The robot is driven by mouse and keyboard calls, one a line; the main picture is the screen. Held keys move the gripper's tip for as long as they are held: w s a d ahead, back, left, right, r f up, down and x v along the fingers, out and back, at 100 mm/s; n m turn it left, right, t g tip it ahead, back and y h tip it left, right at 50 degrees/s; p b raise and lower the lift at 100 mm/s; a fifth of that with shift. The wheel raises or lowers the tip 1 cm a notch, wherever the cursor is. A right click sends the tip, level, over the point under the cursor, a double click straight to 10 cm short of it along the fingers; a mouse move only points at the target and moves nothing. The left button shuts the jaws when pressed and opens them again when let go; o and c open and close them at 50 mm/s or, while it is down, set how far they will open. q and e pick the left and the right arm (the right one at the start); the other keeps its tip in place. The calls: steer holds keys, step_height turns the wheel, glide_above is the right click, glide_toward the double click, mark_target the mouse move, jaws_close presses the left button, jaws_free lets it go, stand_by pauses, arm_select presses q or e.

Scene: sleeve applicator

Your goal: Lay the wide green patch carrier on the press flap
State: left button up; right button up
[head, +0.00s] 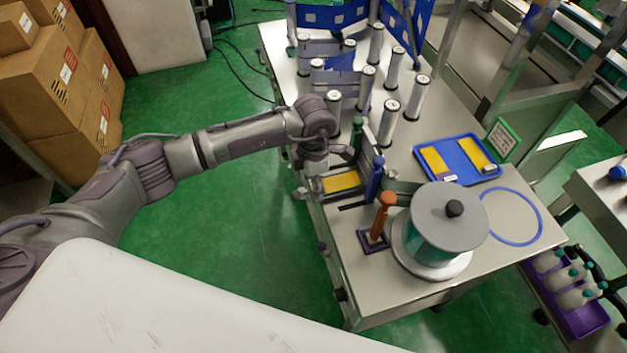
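My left arm reaches in from the left, and its gripper (316,163) points down at the left edge of the table. Its fingers are small and partly hidden by the wrist, so I cannot tell whether they are open or hold anything. Just below it is a yellow panel (341,182) in a grey frame, beside a blue post (375,178); this looks like the press, but I cannot make out its flap for sure. A dark green strip (402,187) shows between the post and the drum; I cannot tell whether it is the carrier. My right gripper is not in view.
A blue tray (490,178) with two yellow-faced pieces lies right of centre. Several white cylinders (389,122) stand behind the press.

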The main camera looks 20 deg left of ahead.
arm_select(q)
step_height(320, 180, up, 13)
steer(key=b, duration=0.2)
steer(key=shift+f, duration=0.15)
